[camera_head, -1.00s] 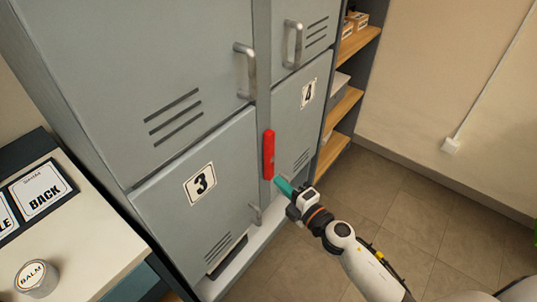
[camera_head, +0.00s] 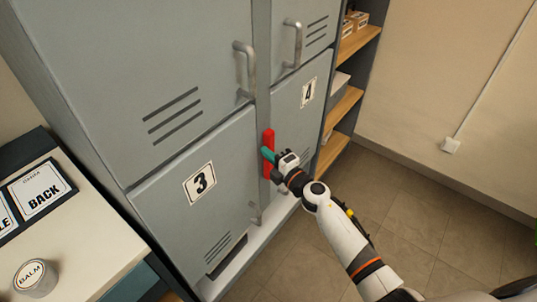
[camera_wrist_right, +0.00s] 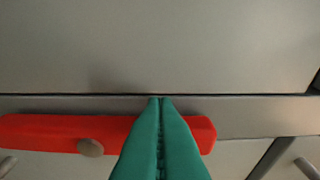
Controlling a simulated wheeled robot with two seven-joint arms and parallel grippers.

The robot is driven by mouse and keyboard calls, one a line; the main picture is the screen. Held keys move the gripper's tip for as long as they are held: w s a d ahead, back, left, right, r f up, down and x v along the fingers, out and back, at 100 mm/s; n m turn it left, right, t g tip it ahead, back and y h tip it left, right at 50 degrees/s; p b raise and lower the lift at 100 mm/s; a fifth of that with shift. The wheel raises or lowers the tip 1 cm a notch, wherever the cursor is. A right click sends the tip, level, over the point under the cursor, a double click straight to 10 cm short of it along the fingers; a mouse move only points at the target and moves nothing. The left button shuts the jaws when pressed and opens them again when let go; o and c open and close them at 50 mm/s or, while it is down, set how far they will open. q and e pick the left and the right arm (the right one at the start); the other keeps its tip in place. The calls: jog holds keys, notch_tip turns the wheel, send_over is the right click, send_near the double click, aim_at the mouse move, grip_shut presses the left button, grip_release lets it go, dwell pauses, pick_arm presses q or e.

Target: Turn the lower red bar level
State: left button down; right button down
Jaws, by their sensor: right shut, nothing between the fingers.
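The red bar (camera_head: 268,139) stands upright on the grey post between locker doors 3 and 4. In the right wrist view the red bar (camera_wrist_right: 45,130) runs across the picture, with a round brownish pivot knob (camera_wrist_right: 90,147) left of my fingers. My right gripper (camera_head: 266,152) has its green fingers shut and empty. The fingertips (camera_wrist_right: 160,100) overlap the bar in both views and hide part of it. I cannot tell whether they touch it. My left gripper is not in view.
Locker doors 3 (camera_head: 200,183) and 4 (camera_head: 308,92) flank the post, with metal handles (camera_head: 245,70) above. A wooden shelf unit (camera_head: 343,105) stands to the right. A counter (camera_head: 90,240) with a balm tin (camera_head: 35,277) is at the lower left. The floor at right is clear.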

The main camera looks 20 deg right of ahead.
jog(key=shift+r, duration=0.1)
dwell(0.3)
jog(key=shift+w+d+r+p, duration=0.1)
jog(key=shift+r+p, duration=0.05)
jog(key=shift+p, duration=0.4)
jog(key=shift+d+m, duration=0.1)
jog(key=shift+m, duration=0.3)
jog(key=shift+p, duration=0.35)
